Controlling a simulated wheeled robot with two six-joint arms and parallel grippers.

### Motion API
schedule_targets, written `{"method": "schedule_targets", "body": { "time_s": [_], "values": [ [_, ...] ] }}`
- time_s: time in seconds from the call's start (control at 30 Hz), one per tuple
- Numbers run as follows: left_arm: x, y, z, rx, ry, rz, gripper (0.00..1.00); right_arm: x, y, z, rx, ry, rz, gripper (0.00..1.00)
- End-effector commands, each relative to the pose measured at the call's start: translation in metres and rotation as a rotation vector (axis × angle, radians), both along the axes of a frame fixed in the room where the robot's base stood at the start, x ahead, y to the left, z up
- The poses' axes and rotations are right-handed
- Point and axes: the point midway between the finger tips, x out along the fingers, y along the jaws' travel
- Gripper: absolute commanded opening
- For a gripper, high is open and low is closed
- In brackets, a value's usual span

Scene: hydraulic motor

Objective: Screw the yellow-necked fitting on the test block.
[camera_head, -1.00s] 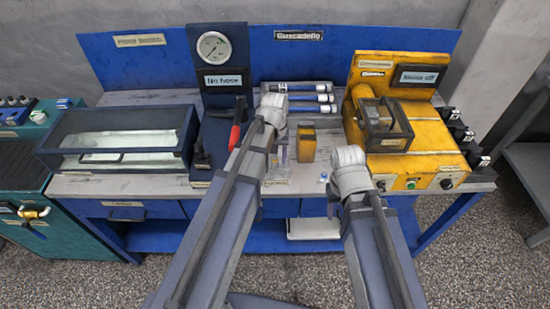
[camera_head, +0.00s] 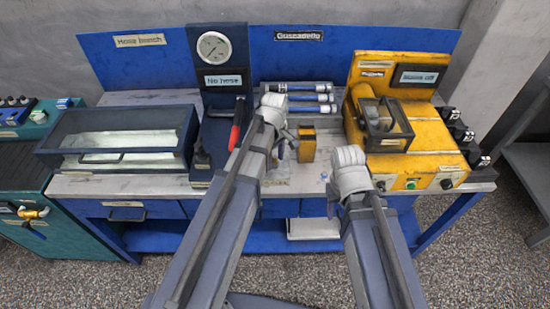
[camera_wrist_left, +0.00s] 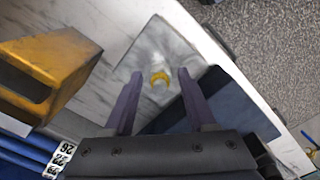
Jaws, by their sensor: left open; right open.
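My left gripper (camera_wrist_left: 160,88) is open, one finger on each side of the fitting in the picture; contact cannot be told. In the head view my left gripper (camera_head: 283,148) points down left of a yellow block, and the fitting is not clear there. The dark blue stand with a gauge (camera_head: 213,47), possibly the test block, is left of it. My right gripper (camera_head: 333,200) is open, near the bench's front edge.
The yellow block (camera_head: 307,145) stands close right of my left gripper. A red-handled tool (camera_head: 234,136) is by the gauge stand. Blue-banded cylinders (camera_head: 312,98) lie behind. A yellow machine (camera_head: 420,165) is at right, a clear-lidded box (camera_head: 120,140) at left.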

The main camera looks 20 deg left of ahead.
Motion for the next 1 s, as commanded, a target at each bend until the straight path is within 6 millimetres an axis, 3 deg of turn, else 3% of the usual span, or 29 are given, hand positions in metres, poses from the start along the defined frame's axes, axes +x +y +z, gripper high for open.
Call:
{"method": "schedule_targets", "body": {
  "time_s": [0.3,0.77,1.0],
  "values": [
    [0.0000,0.0000,0.0000,0.000,0.000,0.370,0.56,0.0000,0.0000,0.0000,0.000,0.000,0.000,0.50],
    [0.0001,0.0000,0.0000,0.000,0.000,0.461,0.56,0.0000,0.0000,0.0000,0.000,0.000,0.000,0.50],
    [0.0000,0.0000,0.0000,0.000,0.001,0.793,0.56,0.0000,0.0000,0.0000,0.000,0.000,0.000,0.50]
  ]
}}
